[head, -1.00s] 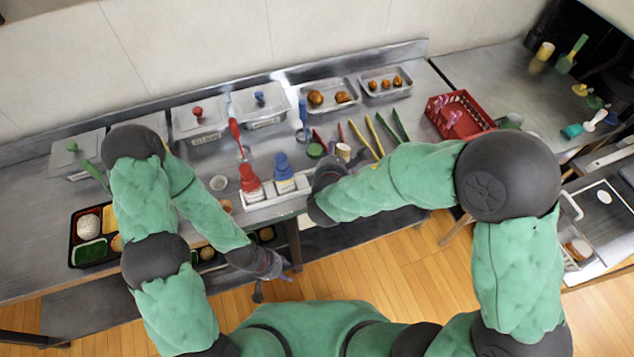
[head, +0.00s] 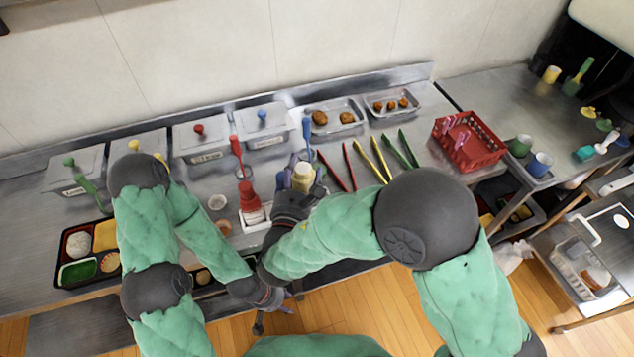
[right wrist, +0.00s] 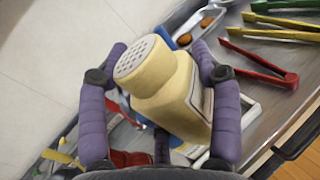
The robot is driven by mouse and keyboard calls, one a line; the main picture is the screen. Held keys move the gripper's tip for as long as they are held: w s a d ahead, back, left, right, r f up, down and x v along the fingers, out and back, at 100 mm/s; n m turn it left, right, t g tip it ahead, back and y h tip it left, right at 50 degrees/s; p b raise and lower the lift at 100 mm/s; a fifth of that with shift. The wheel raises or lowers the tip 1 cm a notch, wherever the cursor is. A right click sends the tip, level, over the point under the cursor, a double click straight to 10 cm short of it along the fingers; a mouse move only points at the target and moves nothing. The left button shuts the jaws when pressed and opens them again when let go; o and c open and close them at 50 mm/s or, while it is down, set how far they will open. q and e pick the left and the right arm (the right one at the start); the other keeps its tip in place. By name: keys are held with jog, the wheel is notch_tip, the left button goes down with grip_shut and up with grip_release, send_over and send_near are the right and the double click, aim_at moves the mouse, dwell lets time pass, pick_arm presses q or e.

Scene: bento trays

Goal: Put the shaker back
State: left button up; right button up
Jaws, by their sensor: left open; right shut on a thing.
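The cream-yellow shaker (head: 302,177) is between the purple fingers of my right gripper (head: 299,182), which is shut on it. In the right wrist view the shaker (right wrist: 175,90) is tilted, with its perforated top toward the upper left and part of a label showing. My right gripper holds it just right of the white rack (head: 256,226), where a red bottle (head: 249,196) stands. My arm and hand hide the rack's right part. My left gripper (head: 270,312) is open and empty, low in front of the counter's front edge.
Lidded steel containers (head: 200,142) line the back. Red (head: 347,168), yellow (head: 375,160) and green tongs (head: 402,150) lie right of the shaker, before two food trays (head: 336,116). A red basket (head: 468,145) stands further right. A bento tray (head: 88,252) sits at left.

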jog(key=w+d+f+b, duration=0.3)
jog(key=w+f, duration=0.4)
jog(key=f, duration=0.3)
jog(key=shift+d+b, duration=0.35)
jog(key=shift+b, duration=0.2)
jog(key=shift+f, duration=0.15)
jog(key=shift+f+b, duration=0.35)
jog(key=shift+b, duration=0.1)
jog(key=shift+f, duration=0.15)
jog(key=o, duration=0.6)
